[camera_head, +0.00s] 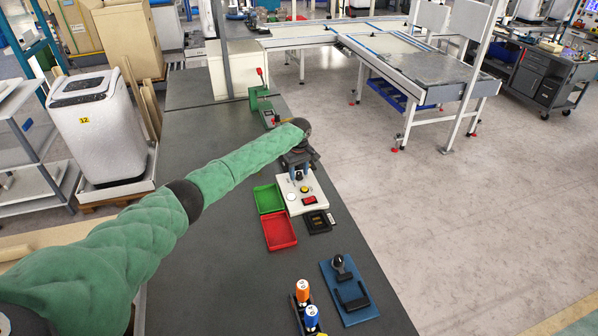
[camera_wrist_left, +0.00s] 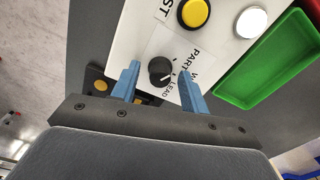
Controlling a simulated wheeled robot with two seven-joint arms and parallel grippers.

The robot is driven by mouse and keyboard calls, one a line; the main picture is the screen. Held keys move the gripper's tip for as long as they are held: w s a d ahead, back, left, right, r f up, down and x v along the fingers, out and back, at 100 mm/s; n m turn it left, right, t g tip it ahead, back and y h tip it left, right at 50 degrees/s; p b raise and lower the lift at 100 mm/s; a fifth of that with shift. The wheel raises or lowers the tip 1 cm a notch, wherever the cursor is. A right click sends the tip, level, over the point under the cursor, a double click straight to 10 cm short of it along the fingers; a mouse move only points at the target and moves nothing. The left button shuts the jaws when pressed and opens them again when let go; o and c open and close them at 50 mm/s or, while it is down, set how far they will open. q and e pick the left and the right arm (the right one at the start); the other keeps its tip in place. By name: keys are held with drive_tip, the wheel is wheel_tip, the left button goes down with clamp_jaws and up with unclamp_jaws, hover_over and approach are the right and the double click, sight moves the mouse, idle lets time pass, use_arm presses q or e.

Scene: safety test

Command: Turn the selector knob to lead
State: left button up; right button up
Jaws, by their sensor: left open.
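The selector knob (camera_wrist_left: 161,70) is black and round with a white mark. It sits on a white panel (camera_wrist_left: 128,36) with printed words around it, LEAD and PART among them. The white mark seems to point down and right; which word it meets I cannot tell. My left gripper (camera_wrist_left: 160,71) has two blue fingers, open, one on each side of the knob with a gap to both. My right gripper is not in view.
The panel has a yellow button (camera_wrist_left: 194,12) and a white button (camera_wrist_left: 250,22). A green tray (camera_head: 268,198) and a red tray (camera_head: 279,231) lie left of it. A black part (camera_head: 318,222), a blue fixture (camera_head: 349,290) and orange and blue-topped tools (camera_head: 302,290) stand nearer.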

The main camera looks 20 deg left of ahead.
use_arm(q)
drive_tip(key=shift+c, duration=0.5)
clamp_jaws()
